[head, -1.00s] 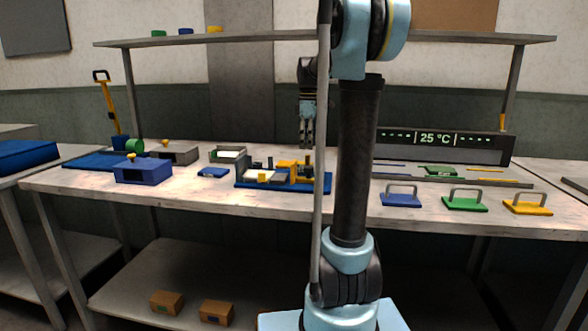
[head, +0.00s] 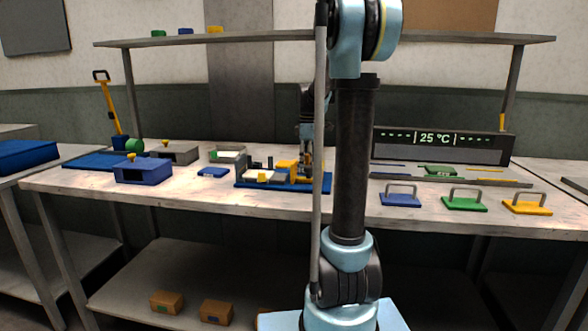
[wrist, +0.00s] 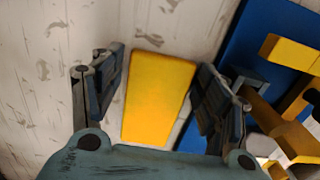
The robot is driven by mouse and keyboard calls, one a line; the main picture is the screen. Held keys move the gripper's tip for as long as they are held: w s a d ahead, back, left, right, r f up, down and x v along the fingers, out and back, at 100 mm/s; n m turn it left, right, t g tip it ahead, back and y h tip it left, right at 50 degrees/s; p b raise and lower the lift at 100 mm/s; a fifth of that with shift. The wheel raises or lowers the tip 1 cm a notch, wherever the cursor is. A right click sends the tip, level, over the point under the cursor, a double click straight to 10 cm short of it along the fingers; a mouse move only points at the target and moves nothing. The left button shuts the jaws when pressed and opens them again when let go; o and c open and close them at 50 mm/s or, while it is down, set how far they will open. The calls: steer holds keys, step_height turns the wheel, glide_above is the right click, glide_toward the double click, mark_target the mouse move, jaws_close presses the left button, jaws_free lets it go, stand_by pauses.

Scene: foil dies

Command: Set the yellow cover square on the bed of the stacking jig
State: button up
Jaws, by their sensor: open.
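A flat yellow plate, which looks like the yellow cover (wrist: 160,98), shows in the wrist view between my fingers. My gripper (wrist: 158,65) is open, with one finger on either side of the plate and gaps of bare table at the left. The plate lies beside the blue base of the stacking jig (wrist: 225,65); its right edge is close to that base. In the head view the jig (head: 243,185) stands mid-table with a pale block and yellow parts on it. My gripper (head: 305,162) is low at its right end, partly hidden by my arm and the yellow parts.
Blue, green and yellow handled plates (head: 464,204) stand at the table's right front. A long grey temperature display (head: 440,147) is behind them. A blue box (head: 143,172) and a small blue piece (head: 213,172) are left of the jig. A shelf (head: 270,40) runs above.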

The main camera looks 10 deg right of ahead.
steer(key=shift+c, duration=0.3)
steer(key=c, duration=0.9)
steer(key=shift+r, duration=0.15)
